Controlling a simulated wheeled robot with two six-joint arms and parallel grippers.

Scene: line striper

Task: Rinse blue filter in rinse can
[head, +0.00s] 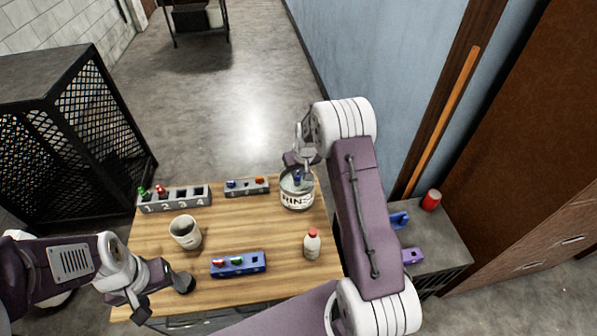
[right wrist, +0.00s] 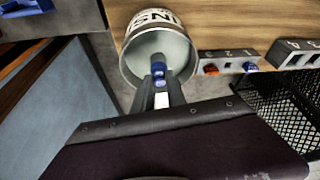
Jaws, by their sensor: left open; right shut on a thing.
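The rinse can (head: 297,201) is a pale metal can with "RINS" lettering, at the back right of the wooden table. My right gripper (head: 303,172) is over its mouth, pointing down, shut on the blue filter (head: 297,180). In the right wrist view the blue filter (right wrist: 158,69) sits between the fingertips within the outline of the mouth of the rinse can (right wrist: 127,66). I cannot tell how deep it is or whether it touches the can. My left gripper (head: 163,296) is open and empty at the table's front left.
A grey numbered rack (head: 174,207) with green and red pieces and a smaller grey rack (head: 247,191) stand at the back. A beige cup (head: 185,232), a blue block (head: 238,264) and a red-capped bottle (head: 312,245) stand nearer. The middle of the table is clear.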

